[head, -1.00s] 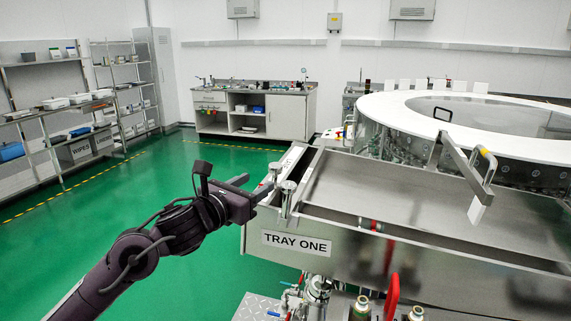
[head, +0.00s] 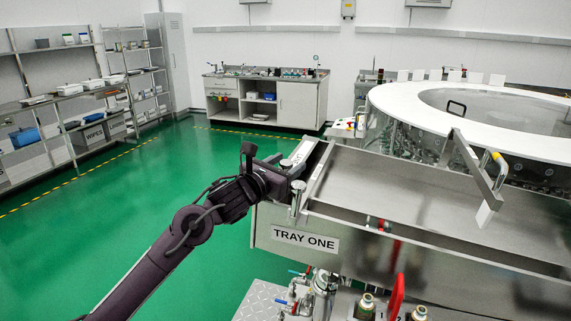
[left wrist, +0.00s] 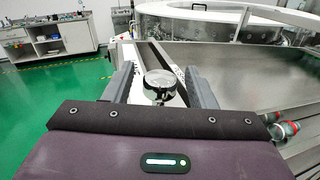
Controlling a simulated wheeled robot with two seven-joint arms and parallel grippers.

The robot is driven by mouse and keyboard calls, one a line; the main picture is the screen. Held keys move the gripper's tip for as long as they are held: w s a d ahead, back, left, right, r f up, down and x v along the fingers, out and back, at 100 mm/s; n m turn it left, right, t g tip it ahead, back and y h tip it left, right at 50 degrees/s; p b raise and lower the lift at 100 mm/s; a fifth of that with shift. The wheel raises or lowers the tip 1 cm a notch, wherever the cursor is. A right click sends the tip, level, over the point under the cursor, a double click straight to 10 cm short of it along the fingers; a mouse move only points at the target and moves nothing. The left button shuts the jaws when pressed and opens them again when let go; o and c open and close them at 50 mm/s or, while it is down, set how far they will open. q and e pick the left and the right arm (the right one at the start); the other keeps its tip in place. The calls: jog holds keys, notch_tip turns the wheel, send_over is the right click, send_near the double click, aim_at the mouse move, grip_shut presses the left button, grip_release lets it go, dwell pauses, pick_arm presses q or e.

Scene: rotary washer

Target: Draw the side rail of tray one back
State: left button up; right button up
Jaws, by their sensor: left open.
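Tray one (head: 400,180) is a wide steel tray with a "TRAY ONE" label (head: 305,239) on its front. Its side rail (head: 304,151) is the pale bar along the tray's left edge, with upright round-topped metal posts. My left gripper (head: 284,168) is at this left edge, beside the near post (head: 297,190). In the left wrist view its two dark fingers (left wrist: 161,82) are apart, one on each side of a round-topped knob (left wrist: 160,84) on the rail. Whether they touch the knob I cannot tell. My right gripper is not in view.
A white-rimmed round washer (head: 400,100) stands behind the tray. A steel bar with a yellow-ended handle (head: 497,160) rises over the tray's right part. Pipes and a red handle (head: 397,296) are below the front. The green floor to the left is clear.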

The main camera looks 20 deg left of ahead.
pick_arm(q)
grip_shut()
